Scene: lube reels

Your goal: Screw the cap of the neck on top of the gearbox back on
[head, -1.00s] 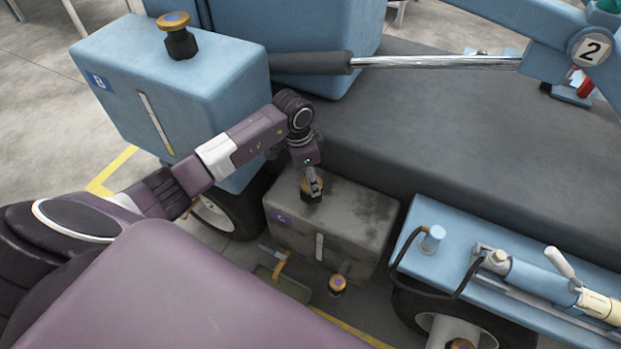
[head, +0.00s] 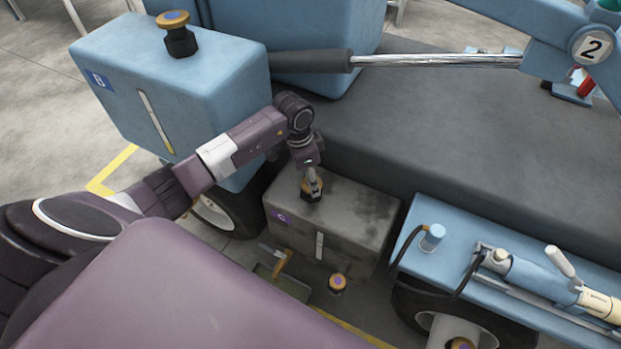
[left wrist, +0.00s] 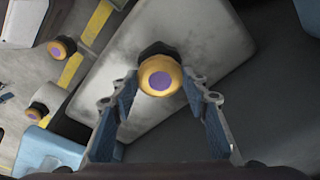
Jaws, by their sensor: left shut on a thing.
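The gearbox is the dirty grey box (head: 355,215) with a purple label, low in the middle of the head view. On its top a dark neck (left wrist: 157,50) carries an orange-yellow cap (head: 312,196) with a purple centre. The cap (left wrist: 160,77) also shows in the left wrist view. My left gripper (head: 313,185) comes down from above and is shut on this cap, one blue-padded finger on each side. The cap sits on the neck, and I cannot tell how far it is threaded. My right gripper is in neither view.
A blue box marked B (head: 175,75) with its own orange-capped neck (head: 173,22) stands at the upper left. Another orange-topped plug (head: 338,283) sticks out low at the gearbox's front, by a small tray (head: 283,283). A blue cart with a hose (head: 440,265) is at the right.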

